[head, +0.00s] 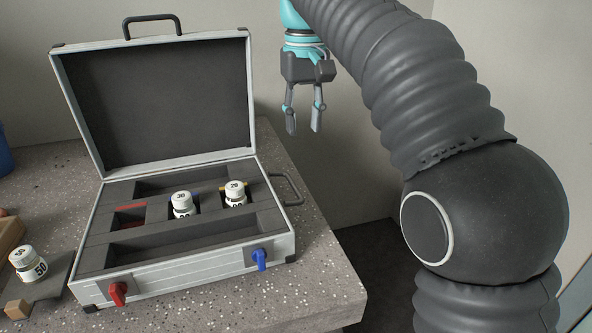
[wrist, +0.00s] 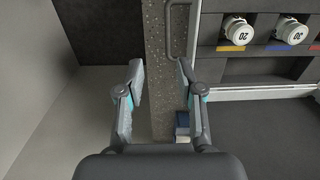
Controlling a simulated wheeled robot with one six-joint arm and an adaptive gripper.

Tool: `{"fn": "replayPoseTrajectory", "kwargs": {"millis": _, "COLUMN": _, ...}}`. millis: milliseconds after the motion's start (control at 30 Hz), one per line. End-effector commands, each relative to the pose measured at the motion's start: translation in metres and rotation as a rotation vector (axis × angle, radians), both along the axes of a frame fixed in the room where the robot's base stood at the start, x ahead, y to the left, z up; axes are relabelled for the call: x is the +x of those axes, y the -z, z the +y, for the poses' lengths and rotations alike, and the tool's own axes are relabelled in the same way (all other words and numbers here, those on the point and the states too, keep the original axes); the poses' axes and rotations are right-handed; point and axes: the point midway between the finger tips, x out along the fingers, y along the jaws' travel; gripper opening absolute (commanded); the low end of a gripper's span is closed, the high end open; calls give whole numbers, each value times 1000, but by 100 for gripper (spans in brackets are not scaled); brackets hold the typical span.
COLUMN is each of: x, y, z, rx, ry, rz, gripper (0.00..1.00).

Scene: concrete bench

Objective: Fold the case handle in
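The case (head: 190,269) stands open on the bench, its lid (head: 160,95) raised at the back. A dark U-shaped handle (head: 296,188) sticks out from the right side of its base. This handle also shows in the wrist view (wrist: 168,34), ahead of my right fingertip. A second dark handle (head: 152,18) stands up from the lid's top edge. My gripper (head: 304,128) is open and empty, to the right of the lid and above the side handle. Its two spread fingers show in the wrist view (wrist: 160,69). Neither finger visibly touches a handle.
Two white jars (head: 182,206) (head: 236,195) sit in the case. A red latch (head: 118,293) and a blue latch (head: 259,259) are on its front. Another jar (head: 28,263) stands at left. The bench's right edge (head: 325,235) is close to the case, with bare bench between.

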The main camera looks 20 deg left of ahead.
Motion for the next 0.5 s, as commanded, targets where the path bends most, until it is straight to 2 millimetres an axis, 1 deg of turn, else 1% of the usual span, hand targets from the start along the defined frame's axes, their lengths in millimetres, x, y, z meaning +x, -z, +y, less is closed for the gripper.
{"fn": "replayPoseTrajectory", "kwargs": {"millis": 33, "x": 1, "y": -2, "z": 9, "rx": -5, "ry": -13, "rz": 7, "gripper": 37}}
{"fn": "replayPoseTrajectory", "kwargs": {"millis": 100, "x": 1, "y": -3, "z": 16, "rx": -9, "ry": -23, "rz": 13, "gripper": 37}}
{"fn": "replayPoseTrajectory", "kwargs": {"millis": 267, "x": 1, "y": 4, "z": 20, "rx": -14, "ry": -31, "rz": 20, "gripper": 37}}
{"fn": "replayPoseTrajectory", "kwargs": {"millis": 367, "x": 0, "y": 17, "z": 20, "rx": -15, "ry": -30, "rz": 22, "gripper": 37}}
{"fn": "replayPoseTrajectory", "kwargs": {"millis": 500, "x": 0, "y": 42, "z": 19, "rx": -14, "ry": -30, "rz": 20, "gripper": 37}}
